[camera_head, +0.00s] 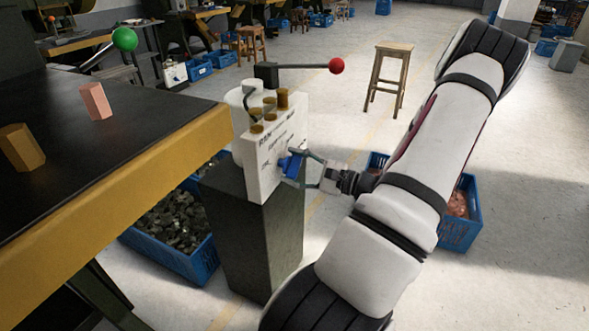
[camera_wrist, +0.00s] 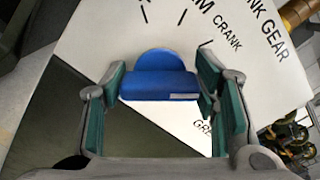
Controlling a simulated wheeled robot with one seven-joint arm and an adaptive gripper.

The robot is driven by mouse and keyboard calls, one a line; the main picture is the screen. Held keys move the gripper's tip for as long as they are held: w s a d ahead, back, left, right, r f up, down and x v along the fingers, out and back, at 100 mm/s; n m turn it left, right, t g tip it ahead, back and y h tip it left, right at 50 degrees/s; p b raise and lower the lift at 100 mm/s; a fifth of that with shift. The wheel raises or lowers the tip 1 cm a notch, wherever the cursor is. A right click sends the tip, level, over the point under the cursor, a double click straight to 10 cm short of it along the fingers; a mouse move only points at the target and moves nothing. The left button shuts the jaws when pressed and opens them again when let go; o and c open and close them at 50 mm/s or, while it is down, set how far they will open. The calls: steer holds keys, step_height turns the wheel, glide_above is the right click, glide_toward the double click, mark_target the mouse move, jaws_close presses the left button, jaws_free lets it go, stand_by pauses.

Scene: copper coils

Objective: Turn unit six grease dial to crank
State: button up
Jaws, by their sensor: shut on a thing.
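The grease unit is a white box (camera_head: 262,180) on a dark pedestal, with printed labels on its face. A blue dial (camera_head: 291,165) sits low on that face. In the wrist view the blue dial (camera_wrist: 158,82) lies between the green-padded fingers of my gripper (camera_wrist: 160,88), which is shut on it. A pale strip shows at the right of its grip bar. The label CRANK (camera_wrist: 228,33) is printed up and right of the dial, with tick marks above the dial. Another label is partly covered by the right finger. In the head view my gripper (camera_head: 303,170) reaches in from the right.
A lever with a red ball (camera_head: 336,66) and several brass cups (camera_head: 283,98) top the unit. A dark table with a yellow edge (camera_head: 130,175) stands close at left. Blue crates (camera_head: 461,222) lie beyond my arm and below the table. A wooden stool (camera_head: 392,70) stands behind.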

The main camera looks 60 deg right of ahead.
steer(key=n+b, duration=0.3)
steer(key=n, duration=0.1)
steer(key=shift+f+n, duration=0.15)
steer(key=shift+n, duration=0.55)
steer(key=o, duration=1.2)
steer(key=shift+c, duration=0.2)
steer(key=s, duration=1.2)
steer(key=shift+d, duration=0.4)
